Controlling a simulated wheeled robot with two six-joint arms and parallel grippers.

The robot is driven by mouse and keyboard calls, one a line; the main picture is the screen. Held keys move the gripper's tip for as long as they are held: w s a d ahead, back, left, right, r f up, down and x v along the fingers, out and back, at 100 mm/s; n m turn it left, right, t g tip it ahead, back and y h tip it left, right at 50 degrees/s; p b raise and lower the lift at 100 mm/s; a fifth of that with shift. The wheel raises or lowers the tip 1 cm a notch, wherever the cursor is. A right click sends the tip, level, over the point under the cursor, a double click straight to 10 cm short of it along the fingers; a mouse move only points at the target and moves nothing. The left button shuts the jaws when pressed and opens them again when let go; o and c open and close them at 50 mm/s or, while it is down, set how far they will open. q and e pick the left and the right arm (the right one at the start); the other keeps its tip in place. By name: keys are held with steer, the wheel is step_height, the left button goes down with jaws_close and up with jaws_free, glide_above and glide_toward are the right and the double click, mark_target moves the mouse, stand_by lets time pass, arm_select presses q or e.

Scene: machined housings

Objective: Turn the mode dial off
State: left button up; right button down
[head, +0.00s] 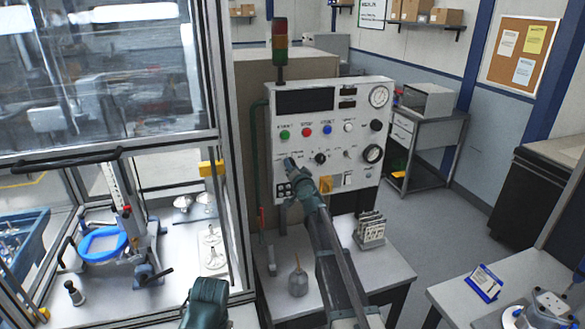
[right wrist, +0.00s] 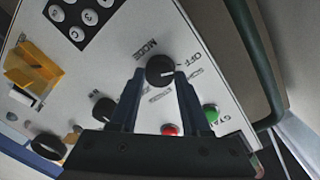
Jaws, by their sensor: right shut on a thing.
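The mode dial (right wrist: 160,70) is a round black knob on the white panel, beside the printed words MODE and OFF in the right wrist view. My right gripper (right wrist: 158,80) has its two dark fingers on either side of the dial and is shut on it. The dial's pointer direction is not clear. In the head view my right gripper (head: 289,163) reaches the left part of the control panel (head: 350,97) and hides the dial. No fingers of my left gripper show.
Close to the dial are a green button (right wrist: 211,113), a red button (right wrist: 170,130) and another black knob (right wrist: 104,108). A yellow part (right wrist: 30,68) stands out from the panel.

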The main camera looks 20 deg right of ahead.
steer(key=shift+s, duration=0.1)
steer(key=shift+c, duration=1.8)
jaws_free()
steer(key=s, duration=1.3)
steer(key=shift+s+a+r+p, duration=0.15)
steer(key=shift+s+r+p, duration=0.2)
steer(key=shift+r+p, duration=0.1)
